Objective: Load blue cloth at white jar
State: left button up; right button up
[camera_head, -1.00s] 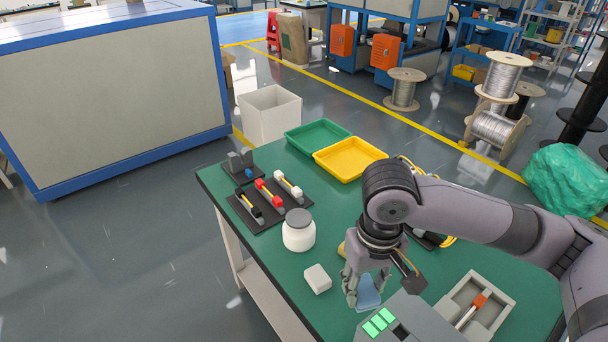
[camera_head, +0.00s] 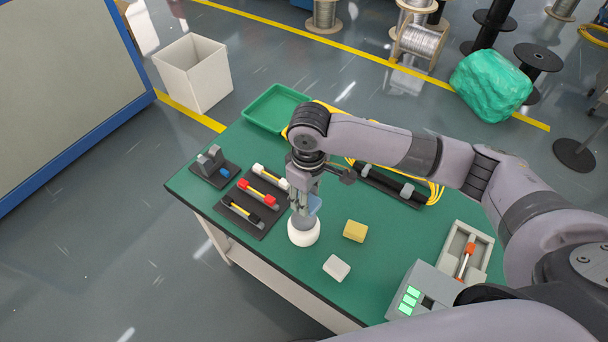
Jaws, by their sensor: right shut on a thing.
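My right gripper (camera_head: 306,208) points down just above the jar. I cannot tell whether the cloth touches the jar. My left gripper is not in view.
A white block (camera_head: 337,267) and a yellow block (camera_head: 355,231) lie right of the jar. A rack with black, red and white-ended tools (camera_head: 246,213) is on the left. A green tray (camera_head: 270,108) and a grey device (camera_head: 424,290) are also on the table (camera_head: 275,275).

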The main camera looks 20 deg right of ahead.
jog(key=shift+a+r+n+p, duration=0.15)
jog(key=shift+r+n+p, duration=0.1)
jog(key=shift+n+p, duration=0.05)
jog(key=shift+w+f, duration=0.1)
jog(key=shift+w, duration=0.05)
jog(key=shift+w+a+f, duration=0.15)
jog(key=shift+a+f, duration=0.05)
jog(key=shift+f, duration=0.25)
jog(key=f+b, duration=0.1)
jog(key=b, duration=0.1)
jog(key=shift+f+b, duration=0.3)
notch_tip(320, 180, down, 4)
jog(key=b, duration=0.5)
jog(key=shift+r, duration=0.25)
jog(key=shift+f+b, duration=0.25)
jog(key=shift+b, duration=0.1)
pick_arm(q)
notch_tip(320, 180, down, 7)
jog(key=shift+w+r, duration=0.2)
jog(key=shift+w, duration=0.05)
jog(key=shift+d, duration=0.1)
pick_arm(e)
jog(key=shift+r, duration=0.1)
jog(key=shift+f, duration=0.55)
